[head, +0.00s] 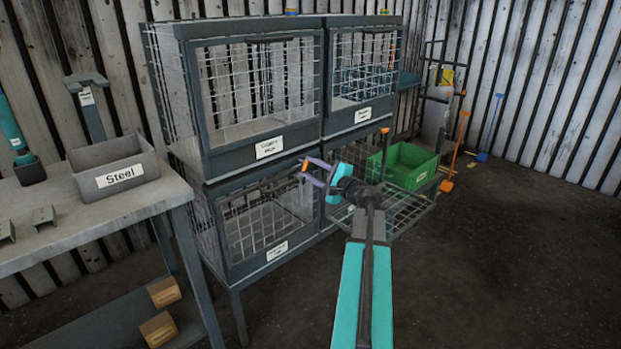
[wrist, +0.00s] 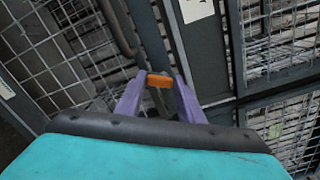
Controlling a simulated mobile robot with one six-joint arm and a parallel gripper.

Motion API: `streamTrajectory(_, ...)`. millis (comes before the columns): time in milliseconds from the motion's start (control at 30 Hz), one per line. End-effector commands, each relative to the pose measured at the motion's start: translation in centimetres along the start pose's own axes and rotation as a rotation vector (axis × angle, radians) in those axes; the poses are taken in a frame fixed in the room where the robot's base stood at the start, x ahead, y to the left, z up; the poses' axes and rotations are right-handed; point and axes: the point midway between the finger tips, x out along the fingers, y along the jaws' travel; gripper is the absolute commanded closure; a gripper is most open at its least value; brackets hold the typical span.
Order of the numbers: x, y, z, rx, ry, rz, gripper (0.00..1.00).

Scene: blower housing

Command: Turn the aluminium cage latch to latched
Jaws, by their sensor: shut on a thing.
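My gripper (head: 307,170) reaches to the front of the stacked wire cages, near the frame between the lower left and lower right cages. In the wrist view its purple fingers (wrist: 160,96) are shut on a small orange latch handle (wrist: 158,80), which lies crosswise between the fingertips against the dark frame. The lower left cage (head: 262,222) has a closed mesh front and a white label (head: 277,251) too small to read surely. Whether this is the aluminium cage, and whether the latch is engaged, I cannot tell.
A workbench (head: 95,205) with a grey bin marked Steel (head: 115,172) stands at left. The floor at right (head: 510,260) is clear.

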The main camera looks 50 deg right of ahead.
Motion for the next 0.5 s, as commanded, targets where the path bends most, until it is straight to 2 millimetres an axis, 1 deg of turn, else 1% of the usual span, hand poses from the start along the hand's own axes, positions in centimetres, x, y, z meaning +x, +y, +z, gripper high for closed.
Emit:
streamTrajectory(33, -0.03, 0.55, -0.34, -0.035, 0.000, 0.000, 0.88)
streamTrajectory(500, -0.02, 0.49, -0.55, -0.359, 0.000, 0.000, 0.88)
